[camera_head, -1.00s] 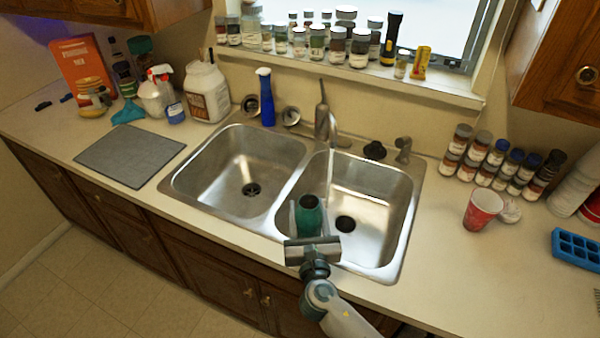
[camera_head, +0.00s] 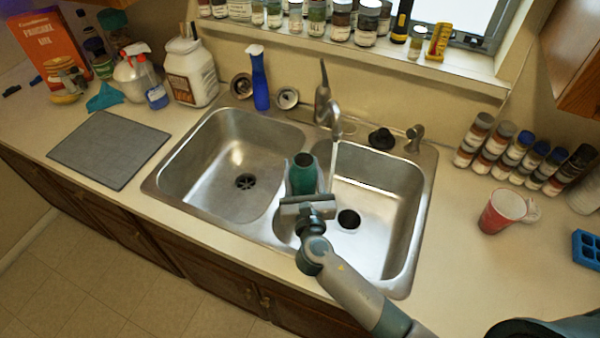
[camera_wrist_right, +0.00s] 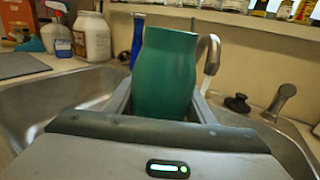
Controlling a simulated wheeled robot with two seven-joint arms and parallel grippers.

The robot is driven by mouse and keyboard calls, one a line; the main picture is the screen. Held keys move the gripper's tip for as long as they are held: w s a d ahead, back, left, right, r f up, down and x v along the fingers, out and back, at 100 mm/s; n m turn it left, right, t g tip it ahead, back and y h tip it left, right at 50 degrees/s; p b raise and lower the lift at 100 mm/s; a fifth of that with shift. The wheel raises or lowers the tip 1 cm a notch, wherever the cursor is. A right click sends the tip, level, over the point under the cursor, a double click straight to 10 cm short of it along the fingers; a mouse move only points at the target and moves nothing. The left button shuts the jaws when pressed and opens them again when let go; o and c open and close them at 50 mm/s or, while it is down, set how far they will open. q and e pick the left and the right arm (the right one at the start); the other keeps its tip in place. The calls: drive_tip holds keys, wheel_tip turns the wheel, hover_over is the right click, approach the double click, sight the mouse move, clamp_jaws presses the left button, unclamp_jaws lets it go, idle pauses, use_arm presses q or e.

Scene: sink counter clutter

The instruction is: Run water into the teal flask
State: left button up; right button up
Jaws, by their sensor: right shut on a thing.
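The teal flask (camera_head: 304,174) stands upright between the fingers of my right gripper (camera_head: 304,186), which is shut on it. They are over the sink, by the divider between the basins. In the right wrist view the flask (camera_wrist_right: 166,75) fills the middle, between the finger plates. The faucet (camera_head: 325,108) is behind and a little right of the flask, and its spout (camera_wrist_right: 208,55) shows right of it in the wrist view. A thin pale stream of water (camera_head: 333,160) falls from the spout, just right of the flask in the head view. My left gripper is out of view.
The left basin (camera_head: 225,160) and right basin (camera_head: 385,205) are empty. A blue spray bottle (camera_head: 260,80) and dark stopper (camera_head: 381,138) stand behind the sink. A red cup (camera_head: 500,211) and several small bottles are on the right. A grey mat (camera_head: 108,150) lies left.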

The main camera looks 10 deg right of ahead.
wheel_tip(320, 180, down, 7)
drive_tip(key=shift+w, duration=0.4)
drive_tip(key=shift+w+d, duration=0.1)
idle(0.6)
drive_tip(key=w+d+f+b, duration=0.3)
drive_tip(key=w+d, duration=0.8)
drive_tip(key=shift+d+f, duration=0.15)
drive_tip(key=shift+f, duration=0.25)
idle(0.8)
drive_tip(key=shift+s, duration=0.1)
idle(0.9)
